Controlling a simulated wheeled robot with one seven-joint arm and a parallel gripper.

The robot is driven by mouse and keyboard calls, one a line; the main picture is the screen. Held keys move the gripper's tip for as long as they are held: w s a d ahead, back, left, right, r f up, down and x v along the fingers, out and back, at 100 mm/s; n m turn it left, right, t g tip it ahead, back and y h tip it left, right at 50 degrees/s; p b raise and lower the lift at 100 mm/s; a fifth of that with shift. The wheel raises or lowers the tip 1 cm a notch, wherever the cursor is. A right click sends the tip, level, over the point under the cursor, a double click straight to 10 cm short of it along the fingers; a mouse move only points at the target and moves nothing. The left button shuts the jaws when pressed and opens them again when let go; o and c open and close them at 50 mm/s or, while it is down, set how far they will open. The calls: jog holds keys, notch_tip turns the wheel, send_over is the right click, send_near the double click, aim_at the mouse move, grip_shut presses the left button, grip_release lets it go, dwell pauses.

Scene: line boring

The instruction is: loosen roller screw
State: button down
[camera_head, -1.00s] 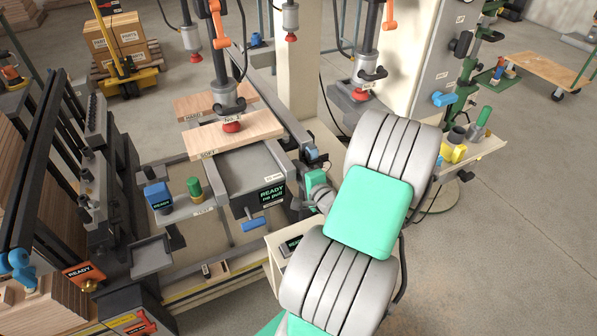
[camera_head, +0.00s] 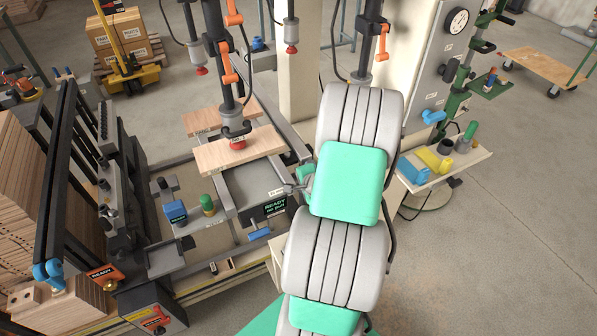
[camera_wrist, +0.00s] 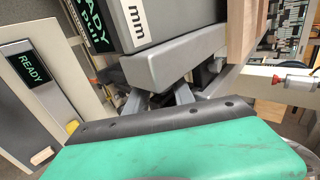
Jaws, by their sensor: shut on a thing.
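My gripper (camera_head: 291,188) is at the right end of the grey block marked "mm", beside the black box reading "READY no pull" (camera_head: 275,207). My green arm hides part of it in the head view. In the wrist view my grey fingers (camera_wrist: 176,96) are close together under the grey bar marked "mm" (camera_wrist: 160,62). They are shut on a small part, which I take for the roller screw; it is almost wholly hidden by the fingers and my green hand.
A wooden board (camera_head: 238,151) lies on the machine frame under a spindle with a red tip (camera_head: 237,143). A blue handle (camera_head: 260,234) sticks out below the display box. A tray (camera_head: 445,170) with yellow and blue items stands to the right.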

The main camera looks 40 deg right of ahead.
jog(key=g, duration=0.2)
jog(key=shift+w+r+g+y+p, duration=0.3)
jog(key=shift+w+y, duration=0.05)
jog(key=shift+y, duration=0.05)
jog(key=g, duration=0.2)
jog(key=shift+w+d+g+y, duration=0.15)
jog(key=shift+w+g+y, duration=0.1)
jog(key=shift+g+y, duration=0.05)
jog(key=g, duration=0.2)
jog(key=g+y+b, duration=0.1)
jog(key=g, duration=0.2)
jog(key=shift+w+d+y+b, duration=0.1)
jog(key=shift+w+y+b, duration=0.2)
jog(key=shift+w, duration=0.1)
jog(key=c, duration=1.1)
grip_release()
jog(key=shift+o, duration=0.2)
jog(key=shift+r, duration=0.15)
